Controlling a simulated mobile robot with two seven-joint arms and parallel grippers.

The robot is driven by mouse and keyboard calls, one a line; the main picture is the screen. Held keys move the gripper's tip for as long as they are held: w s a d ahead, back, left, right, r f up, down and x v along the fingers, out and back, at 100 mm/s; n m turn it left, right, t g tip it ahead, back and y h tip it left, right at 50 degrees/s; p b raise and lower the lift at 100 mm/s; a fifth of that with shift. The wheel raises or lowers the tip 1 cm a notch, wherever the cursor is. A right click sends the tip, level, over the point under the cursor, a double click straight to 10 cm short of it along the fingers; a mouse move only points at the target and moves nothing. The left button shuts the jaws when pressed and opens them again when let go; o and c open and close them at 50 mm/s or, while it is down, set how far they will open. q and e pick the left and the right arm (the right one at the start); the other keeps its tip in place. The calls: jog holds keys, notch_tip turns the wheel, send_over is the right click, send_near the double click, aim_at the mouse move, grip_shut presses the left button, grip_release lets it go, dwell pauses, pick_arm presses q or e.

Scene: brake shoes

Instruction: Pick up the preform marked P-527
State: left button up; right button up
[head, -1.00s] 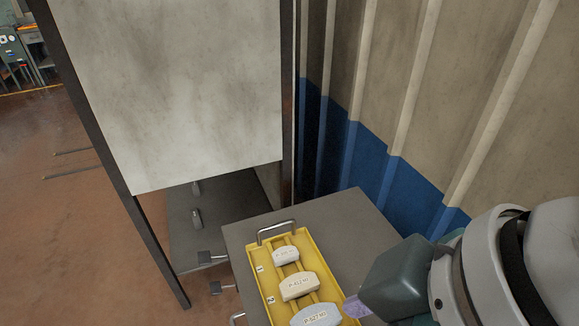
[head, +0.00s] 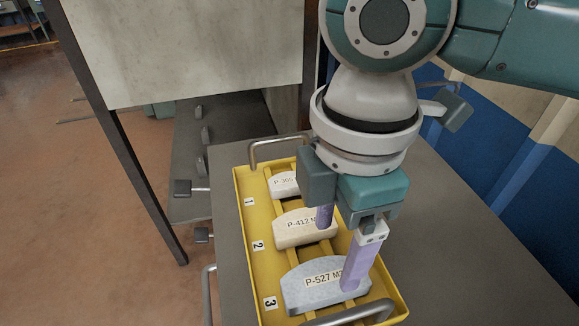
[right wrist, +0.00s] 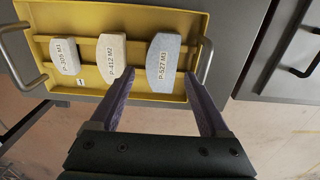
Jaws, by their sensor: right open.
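The preform marked P-527 (head: 300,297) is a pale blue-grey arched block at the near end of a yellow tray (head: 243,215), beside the number 3. It also shows in the right wrist view (right wrist: 163,62). My right gripper (head: 338,250) is open and empty, pointing down over the tray's right side. One finger overlaps the right end of P-527 in the head view; the other overlaps the right end of P-412. In the right wrist view the fingertips (right wrist: 158,75) appear on either side of P-527's near end. Whether they touch it I cannot tell. My left gripper is out of view.
The cream preform P-412 (head: 292,235) lies in the tray's middle slot, and the smaller white P-305 (head: 284,184) in the far slot. Metal handles (head: 262,150) rise at the tray ends. The grey cabinet top (head: 450,240) is clear at right. A pale panel (head: 190,45) stands behind.

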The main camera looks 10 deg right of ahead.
aim_at(332, 274)
jog(key=f, duration=0.6)
jog(key=shift+s+d+f+b, duration=0.15)
jog(key=shift+s+b, duration=0.05)
jog(key=shift+b, duration=0.1)
jog(key=shift+c, duration=0.2)
jog(key=c, duration=1.2)
grip_shut()
jog(key=shift+r, duration=0.2)
